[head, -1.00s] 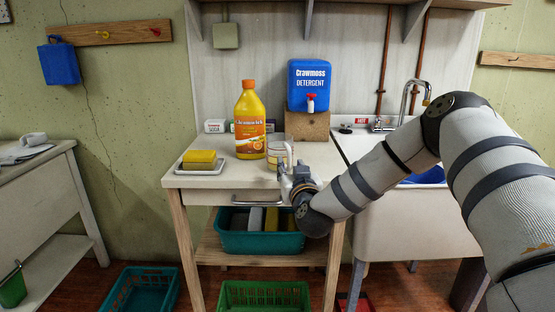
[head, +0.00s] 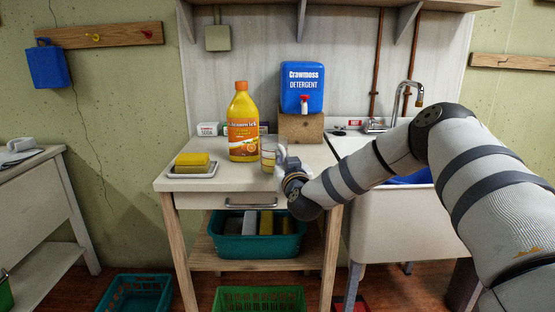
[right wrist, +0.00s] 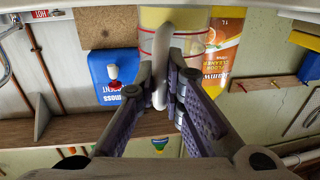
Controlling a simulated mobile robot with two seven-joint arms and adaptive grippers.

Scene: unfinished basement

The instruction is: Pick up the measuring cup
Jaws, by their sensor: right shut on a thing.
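The measuring cup (head: 268,156) is clear, with yellowish contents, and appears upright near the front right of the small table (head: 225,183), beside the orange cleaner bottle (head: 242,125). My right gripper (head: 284,161) is at the cup's right side. In the right wrist view the cup (right wrist: 185,22) shows red marking lines, and its pale handle (right wrist: 161,65) lies between the fingers of my right gripper (right wrist: 165,85), which is shut on it. I cannot tell whether the cup's base touches the tabletop. My left gripper is not in view.
A yellow sponge on a white dish (head: 192,165) sits at the table's left. A blue detergent container (head: 302,88) stands on a wooden block behind. The sink (head: 395,215) is to the right. A teal bin (head: 257,240) is on the shelf below.

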